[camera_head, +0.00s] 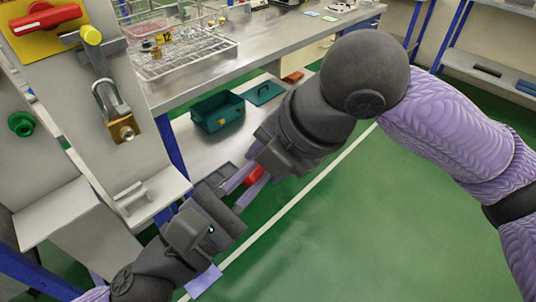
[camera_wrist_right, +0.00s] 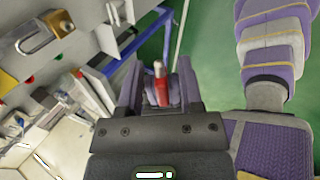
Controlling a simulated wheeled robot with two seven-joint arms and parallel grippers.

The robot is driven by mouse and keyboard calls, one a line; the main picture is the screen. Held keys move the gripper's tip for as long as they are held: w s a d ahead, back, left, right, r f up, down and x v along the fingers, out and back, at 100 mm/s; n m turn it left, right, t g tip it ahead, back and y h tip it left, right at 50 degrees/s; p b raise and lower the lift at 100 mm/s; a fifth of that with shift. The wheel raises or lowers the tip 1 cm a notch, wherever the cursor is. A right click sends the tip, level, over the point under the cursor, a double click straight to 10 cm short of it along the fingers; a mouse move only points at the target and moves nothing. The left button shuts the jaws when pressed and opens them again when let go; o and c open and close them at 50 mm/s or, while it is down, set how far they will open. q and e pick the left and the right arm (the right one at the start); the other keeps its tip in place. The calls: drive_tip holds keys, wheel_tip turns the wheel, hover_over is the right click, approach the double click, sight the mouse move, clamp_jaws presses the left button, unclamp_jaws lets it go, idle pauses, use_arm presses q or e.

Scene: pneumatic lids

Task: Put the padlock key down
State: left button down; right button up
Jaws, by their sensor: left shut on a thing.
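A brass padlock (camera_head: 123,129) with a grey shackle hangs from the grey panel, at the left in the head view. It also shows at the upper left in the right wrist view (camera_wrist_right: 45,35). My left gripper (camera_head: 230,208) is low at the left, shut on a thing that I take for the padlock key. A small red piece (camera_head: 254,176) shows where the two grippers meet. In the right wrist view the red piece (camera_wrist_right: 161,90) has a pale tip and lies between the fingers of my right gripper (camera_wrist_right: 158,85). Whether these fingers press on it is unclear.
A yellow plate with a red handle (camera_head: 45,18) is on the panel at upper left. A bench (camera_head: 265,55) carries a wire rack (camera_head: 185,55). A teal bin (camera_head: 218,112) stands on the lower shelf. The green floor (camera_head: 370,230) at right is clear.

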drive_tip(key=shift+o, duration=0.7)
drive_tip(key=shift+r, duration=0.1)
